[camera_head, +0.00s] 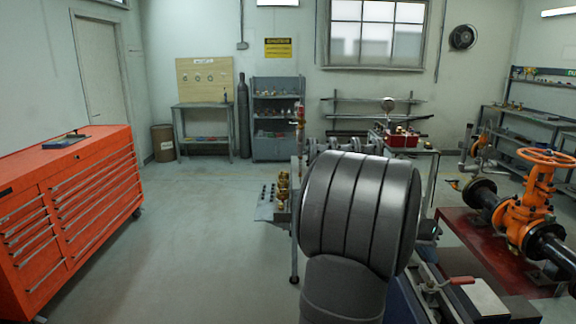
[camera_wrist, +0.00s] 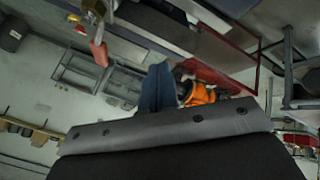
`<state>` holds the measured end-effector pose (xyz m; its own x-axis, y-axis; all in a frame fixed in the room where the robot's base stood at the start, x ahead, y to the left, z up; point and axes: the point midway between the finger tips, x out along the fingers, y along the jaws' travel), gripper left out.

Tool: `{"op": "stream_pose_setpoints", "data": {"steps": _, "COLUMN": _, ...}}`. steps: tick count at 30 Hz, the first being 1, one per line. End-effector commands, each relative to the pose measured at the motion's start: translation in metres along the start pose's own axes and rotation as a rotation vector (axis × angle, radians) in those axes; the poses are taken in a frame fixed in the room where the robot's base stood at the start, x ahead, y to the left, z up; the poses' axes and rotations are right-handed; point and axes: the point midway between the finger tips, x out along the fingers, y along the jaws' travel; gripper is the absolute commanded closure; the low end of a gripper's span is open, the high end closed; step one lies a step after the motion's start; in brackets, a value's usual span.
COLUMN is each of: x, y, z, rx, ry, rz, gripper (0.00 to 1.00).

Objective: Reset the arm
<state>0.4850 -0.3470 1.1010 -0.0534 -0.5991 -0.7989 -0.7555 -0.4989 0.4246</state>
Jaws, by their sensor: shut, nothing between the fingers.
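My gripper (camera_wrist: 156,88) shows in the wrist view as dark fingers pressed together above a grey bolted plate. It is shut and empty. In the head view my large grey arm link fills the centre and the gripper cannot be made out. The orange gate valve (camera_head: 525,212) with its orange handwheel (camera_head: 546,158) stands at the right on black pipe over a dark red stand (camera_head: 490,255). In the wrist view an orange part (camera_wrist: 200,95), likely the valve, shows just right of the fingers, partly hidden by the plate. My gripper touches nothing that I can see.
A red tool cabinet (camera_head: 75,205) stands at the left. Shelves (camera_head: 278,118) line the back wall. The floor (camera_head: 200,230) between cabinet and arm is clear.

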Motion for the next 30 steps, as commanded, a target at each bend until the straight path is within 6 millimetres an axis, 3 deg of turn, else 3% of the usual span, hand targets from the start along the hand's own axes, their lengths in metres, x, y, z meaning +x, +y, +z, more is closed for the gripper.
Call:
{"op": "stream_pose_setpoints", "data": {"steps": 23, "x": 0.026, "y": 0.026, "z": -0.030, "rx": 0.558, "ry": -0.298, "rz": 0.296, "gripper": 1.00}}
{"op": "stream_pose_setpoints", "data": {"steps": 30, "x": -0.015, "y": 0.017, "z": -0.050, "rx": 0.579, "ry": -0.305, "rz": 0.307, "gripper": 1.00}}
